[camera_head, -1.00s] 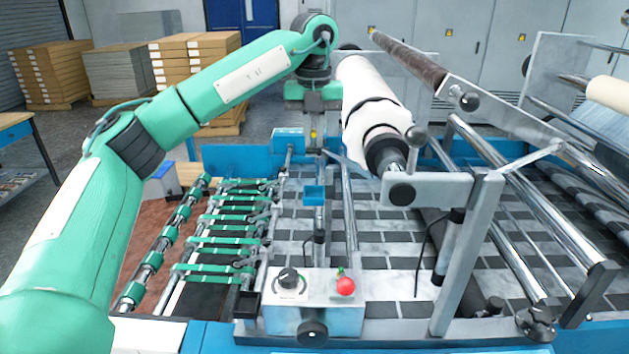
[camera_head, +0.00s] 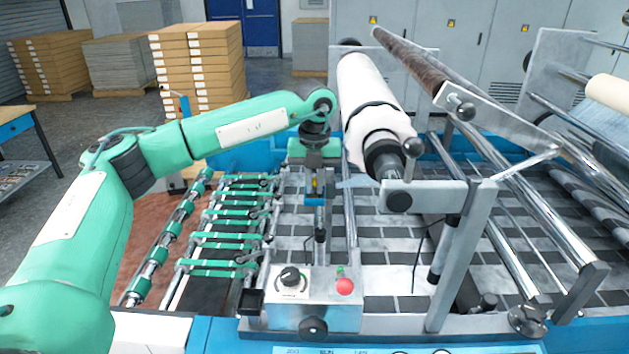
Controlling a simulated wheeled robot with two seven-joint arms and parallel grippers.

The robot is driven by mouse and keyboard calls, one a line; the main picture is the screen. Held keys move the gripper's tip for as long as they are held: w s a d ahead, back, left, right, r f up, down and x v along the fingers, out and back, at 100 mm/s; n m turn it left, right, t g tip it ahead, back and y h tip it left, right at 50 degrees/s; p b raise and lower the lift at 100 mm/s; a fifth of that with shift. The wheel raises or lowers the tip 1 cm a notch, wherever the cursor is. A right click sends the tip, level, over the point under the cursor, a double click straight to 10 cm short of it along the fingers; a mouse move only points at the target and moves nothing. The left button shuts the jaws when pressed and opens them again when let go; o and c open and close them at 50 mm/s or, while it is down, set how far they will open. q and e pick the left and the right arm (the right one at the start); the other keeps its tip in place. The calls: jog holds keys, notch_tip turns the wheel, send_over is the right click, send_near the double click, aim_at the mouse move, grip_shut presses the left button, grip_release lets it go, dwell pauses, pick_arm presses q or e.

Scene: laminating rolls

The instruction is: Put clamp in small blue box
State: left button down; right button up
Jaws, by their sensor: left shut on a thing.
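My left gripper (camera_head: 315,190) points down from the green arm, between the green-belted rack and the white roll. It is shut on the clamp (camera_head: 316,182), a small thing with a yellow-orange part, mostly hidden between the fingers. The small blue box (camera_head: 314,201) shows right under the fingertips, on the machine's bar. The gripper covers most of the box, so I cannot tell whether the clamp is inside it or just above its rim. My right gripper is not in view.
The large white roll (camera_head: 372,105) stands close to the right of the gripper. A control box (camera_head: 312,300) with a black knob and red button is at the front. The green-belted rack (camera_head: 225,235) lies to the left. Stacked cartons (camera_head: 200,65) stand far behind.

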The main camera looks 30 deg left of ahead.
aim_at(315, 180)
pick_arm(q)
jog(key=shift+f, duration=0.1)
jog(key=c, duration=1.5)
grip_release()
notch_tip(315, 180, up, 12)
jog(key=b, duration=0.3)
jog(key=shift+r+b, duration=0.2)
jog(key=shift+b, duration=0.1)
jog(key=shift+f, duration=0.1)
